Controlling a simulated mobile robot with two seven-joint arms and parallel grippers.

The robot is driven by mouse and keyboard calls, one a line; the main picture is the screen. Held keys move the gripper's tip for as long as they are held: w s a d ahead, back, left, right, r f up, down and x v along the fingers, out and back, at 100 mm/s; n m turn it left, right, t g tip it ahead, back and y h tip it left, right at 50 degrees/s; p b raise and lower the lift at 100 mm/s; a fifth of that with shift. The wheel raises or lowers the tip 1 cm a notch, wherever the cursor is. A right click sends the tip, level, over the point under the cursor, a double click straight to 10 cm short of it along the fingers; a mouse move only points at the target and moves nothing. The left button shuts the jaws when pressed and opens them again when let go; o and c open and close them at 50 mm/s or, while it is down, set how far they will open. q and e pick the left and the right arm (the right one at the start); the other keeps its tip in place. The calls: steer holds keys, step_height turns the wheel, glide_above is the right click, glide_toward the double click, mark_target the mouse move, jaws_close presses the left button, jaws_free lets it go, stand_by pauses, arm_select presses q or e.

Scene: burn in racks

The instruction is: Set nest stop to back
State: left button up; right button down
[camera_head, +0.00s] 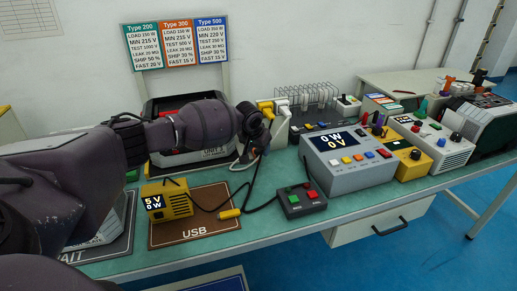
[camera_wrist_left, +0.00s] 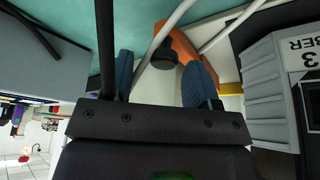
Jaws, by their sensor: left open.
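My left gripper (camera_head: 259,128) reaches in from the left, at the yellow-and-white fixture (camera_head: 283,125) at the back middle of the bench. In the left wrist view the two blue fingertips of my left gripper (camera_wrist_left: 158,64) are apart. A dark round knob (camera_wrist_left: 165,54) on an orange part (camera_wrist_left: 181,44) shows between and just beyond them; I cannot tell whether they touch it. No part is labelled as the nest stop, and I cannot make out its setting. The arm hides part of the fixture in the head view. My right gripper is not in view.
A grey meter box (camera_head: 347,176) stands right of the gripper, with a red-and-green button box (camera_head: 300,200) in front. A yellow USB load (camera_head: 167,203) sits on a brown mat (camera_head: 190,239). Cables cross the bench. A dark unit (camera_head: 160,105) stands behind the arm.

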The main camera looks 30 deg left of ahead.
arm_select(q)
steer(key=p+v, duration=0.2)
steer(key=v, duration=0.8)
steer(key=shift+s+f, duration=0.1)
